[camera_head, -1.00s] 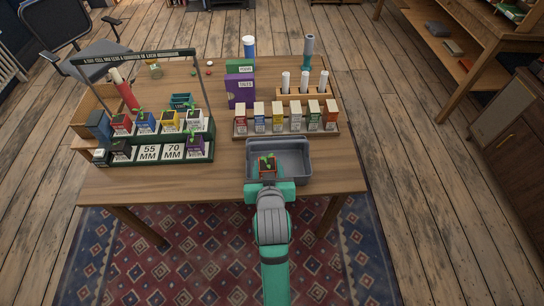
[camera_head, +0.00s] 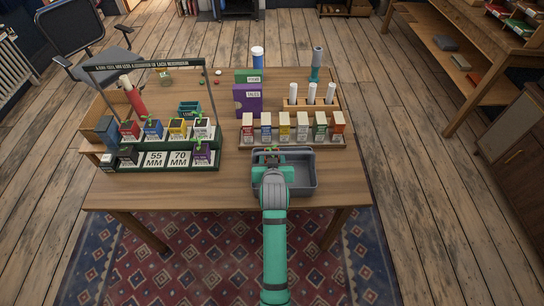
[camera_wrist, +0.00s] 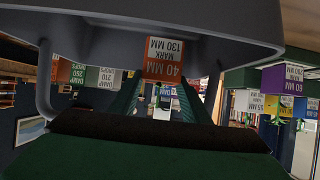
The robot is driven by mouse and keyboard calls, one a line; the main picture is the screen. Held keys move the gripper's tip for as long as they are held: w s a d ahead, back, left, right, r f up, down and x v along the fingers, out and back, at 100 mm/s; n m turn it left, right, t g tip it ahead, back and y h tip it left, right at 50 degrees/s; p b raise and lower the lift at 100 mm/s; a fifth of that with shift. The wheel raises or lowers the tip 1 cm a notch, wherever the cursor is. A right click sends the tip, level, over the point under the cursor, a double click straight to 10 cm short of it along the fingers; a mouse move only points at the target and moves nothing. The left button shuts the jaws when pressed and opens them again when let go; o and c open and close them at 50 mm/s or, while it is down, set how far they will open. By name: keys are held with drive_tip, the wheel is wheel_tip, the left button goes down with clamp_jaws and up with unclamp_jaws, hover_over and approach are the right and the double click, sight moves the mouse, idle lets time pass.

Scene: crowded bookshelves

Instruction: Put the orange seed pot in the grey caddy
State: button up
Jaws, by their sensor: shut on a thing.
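The orange seed pot (camera_wrist: 164,68), with an orange "40 MM" label, shows upside down in the wrist view, close to the grey caddy (camera_wrist: 90,30). In the head view my gripper (camera_head: 270,160) is over the left part of the grey caddy (camera_head: 312,180), on the table's front edge. It is shut on the pot. Only a little of the pot and its green sprout shows there past my gripper, so I cannot tell whether the pot touches the caddy floor.
A row of seed packets (camera_head: 284,127) stands just behind the caddy. A dark green rack (camera_head: 214,160) with several labelled pots stands at the left. A purple box (camera_head: 247,100) and white tubes (camera_head: 311,94) are farther back. The caddy's right part looks empty.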

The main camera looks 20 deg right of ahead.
drive_tip(key=shift+w+d+f, duration=0.1)
drive_tip(key=shift+w+f, duration=0.1)
drive_tip(key=shift+w, duration=0.05)
drive_tip(key=shift+f, duration=0.4)
drive_tip(key=shift+f, duration=0.25)
drive_tip(key=o, duration=0.9)
drive_tip(key=shift+s, duration=0.1)
